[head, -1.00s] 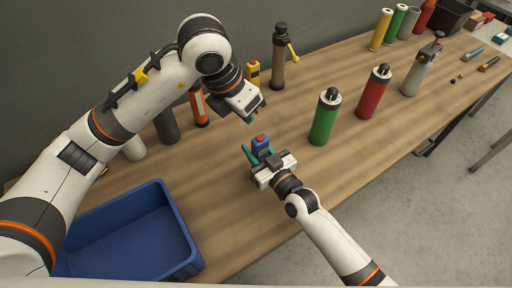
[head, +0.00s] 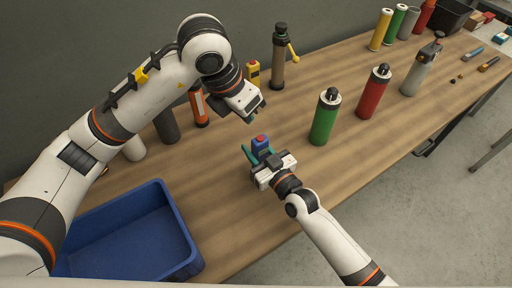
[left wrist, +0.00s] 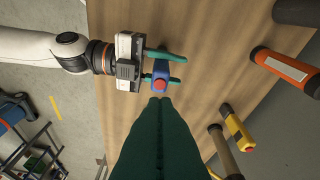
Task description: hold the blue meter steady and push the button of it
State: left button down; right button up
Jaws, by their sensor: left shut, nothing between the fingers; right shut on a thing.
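The blue meter (head: 260,146) stands on the wooden table with a red button (head: 261,138) on its top. My right gripper (head: 259,156) is shut on the meter, with its green fingers on either side of it. In the left wrist view the meter (left wrist: 161,70) and its red button (left wrist: 160,85) show between the right gripper's fingers (left wrist: 163,67). My left gripper (head: 252,118) is shut and empty, above and behind the meter in the head view. Its closed green fingers fill the lower middle of the left wrist view (left wrist: 157,105), with the tips close to the button in that picture. I cannot tell the exact gap.
A blue bin (head: 190,263) sits at the front left. A green bottle (head: 324,118) and a red bottle (head: 373,93) stand to the right. The table in front of the green bottle is clear.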

aim_at(256, 142)
dwell(0.5)
pick_arm(q)
jog(key=shift+w+d+f+m+t+h, duration=0.35)
jog(key=shift+f+m+t+h, duration=0.3)
jog(key=shift+f+m, duration=0.85)
jog(key=shift+w+d+f+m+t+h, duration=0.3)
jog(key=shift+f+m+h, duration=0.6)
jog(key=shift+m, duration=1)
jog(key=shift+w+d+f+m+t+h, duration=0.2)
jog(key=shift+d+f+m+t+h, duration=0.3)
jog(key=shift+f+m, duration=1.05)
jog(key=shift+a+r, duration=0.1)
jog(key=shift+f, duration=0.3)
jog(key=shift+f, duration=0.15)
jog(key=shift+r, duration=0.6)
